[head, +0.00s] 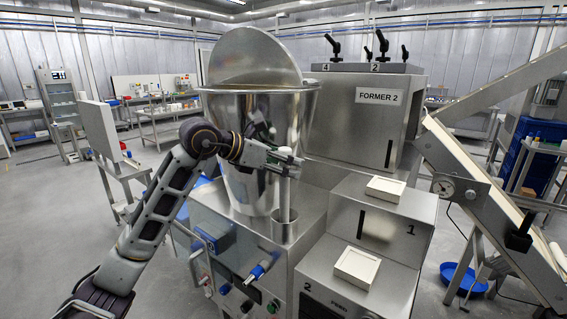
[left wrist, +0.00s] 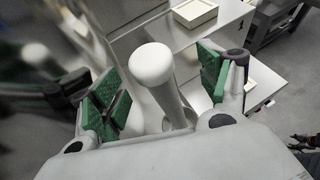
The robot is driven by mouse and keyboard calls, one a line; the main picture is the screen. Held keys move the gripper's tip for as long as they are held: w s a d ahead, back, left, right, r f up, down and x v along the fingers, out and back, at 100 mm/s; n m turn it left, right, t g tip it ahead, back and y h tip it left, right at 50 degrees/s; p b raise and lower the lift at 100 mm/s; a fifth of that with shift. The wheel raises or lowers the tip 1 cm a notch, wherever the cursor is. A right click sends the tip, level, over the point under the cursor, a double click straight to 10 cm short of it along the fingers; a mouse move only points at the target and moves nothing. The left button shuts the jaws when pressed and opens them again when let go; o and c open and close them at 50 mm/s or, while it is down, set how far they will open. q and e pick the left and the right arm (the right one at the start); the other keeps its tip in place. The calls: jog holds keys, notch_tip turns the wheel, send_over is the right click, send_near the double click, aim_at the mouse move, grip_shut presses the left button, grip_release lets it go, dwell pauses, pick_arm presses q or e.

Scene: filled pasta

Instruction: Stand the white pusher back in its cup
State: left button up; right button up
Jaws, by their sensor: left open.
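The white pusher (head: 284,194) stands roughly upright, its lower end inside the steel cup (head: 284,230) on the machine's front ledge. In the left wrist view the pusher's rounded white top (left wrist: 152,65) lies between the green finger pads, with a gap on both sides. My left gripper (head: 284,164) is open around the pusher's upper part; it also shows in the left wrist view (left wrist: 160,88). The pusher's foot is hidden by the cup wall.
A steel hopper (head: 250,125) with a raised lid stands right behind the gripper. Two stepped ledges at right carry square cream trays (head: 386,189) and (head: 357,267). A blue-handled valve (head: 258,271) sticks out below the cup.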

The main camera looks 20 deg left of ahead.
pick_arm(q)
jog(key=s+a+b, duration=0.5)
jog(key=s+a, duration=0.1)
jog(key=s, duration=0.1)
dwell(2.0)
jog(key=shift+f, duration=0.15)
